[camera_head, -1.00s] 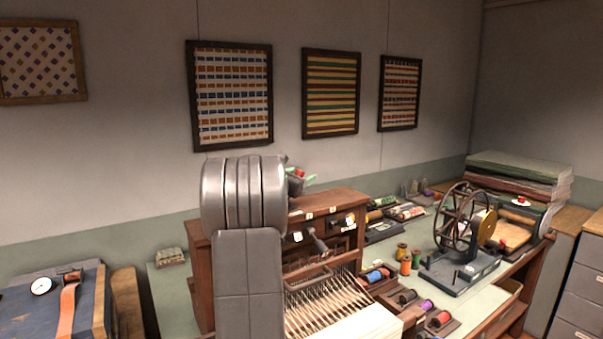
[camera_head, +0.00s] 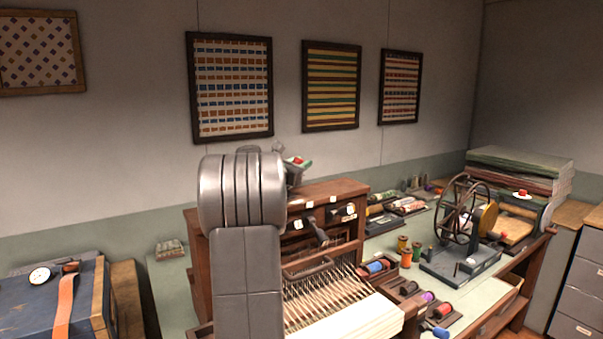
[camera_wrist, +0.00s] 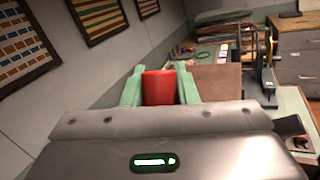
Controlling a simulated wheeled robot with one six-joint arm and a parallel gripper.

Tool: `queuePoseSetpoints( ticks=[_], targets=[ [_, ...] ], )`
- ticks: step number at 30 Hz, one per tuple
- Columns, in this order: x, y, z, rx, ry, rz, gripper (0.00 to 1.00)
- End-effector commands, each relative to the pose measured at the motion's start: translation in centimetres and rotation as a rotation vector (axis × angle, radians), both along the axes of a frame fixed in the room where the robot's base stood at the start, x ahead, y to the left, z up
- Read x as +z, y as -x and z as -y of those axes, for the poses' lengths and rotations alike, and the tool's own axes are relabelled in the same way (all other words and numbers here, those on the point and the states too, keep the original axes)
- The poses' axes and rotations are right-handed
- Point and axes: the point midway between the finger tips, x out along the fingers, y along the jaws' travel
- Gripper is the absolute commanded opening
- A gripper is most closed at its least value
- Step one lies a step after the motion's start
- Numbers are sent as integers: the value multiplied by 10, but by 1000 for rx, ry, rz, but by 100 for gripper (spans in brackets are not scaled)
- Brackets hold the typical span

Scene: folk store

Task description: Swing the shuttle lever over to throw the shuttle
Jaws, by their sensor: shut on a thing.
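My gripper (camera_wrist: 160,90) is shut on a red cylindrical grip (camera_wrist: 159,87), with one green finger on each side of it. The grip looks like the end of the shuttle lever, but my gripper's body hides what lies below it. In the head view my gripper (camera_head: 299,163) shows small above the back top of the wooden loom (camera_head: 337,188), partly behind my arm. A dark lever-like part (camera_head: 318,232) stands out from the loom's front, above the stretched threads (camera_head: 318,299). My arm hides the loom's left part.
Right of the loom are spools (camera_head: 405,259), trays and a spoked winding wheel (camera_head: 466,212) on the green tabletop (camera_head: 390,246). A stack of cloth (camera_head: 520,173) stands at the far right. A blue case (camera_head: 45,305) is at left. The wall with framed textiles (camera_head: 232,90) is behind.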

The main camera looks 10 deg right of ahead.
Motion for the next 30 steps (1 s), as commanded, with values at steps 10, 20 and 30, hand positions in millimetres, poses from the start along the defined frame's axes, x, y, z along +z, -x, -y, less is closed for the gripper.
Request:
queuePoseSetpoints(
  ticks=[10, 20, 30],
  targets=[
    [-1, 3, -9, 1, 104, 45, 0],
    [7, 6, -15, -1, 177, 73, 0],
    [9, 7, -16, -2, 182, 74, 0]
  ],
)
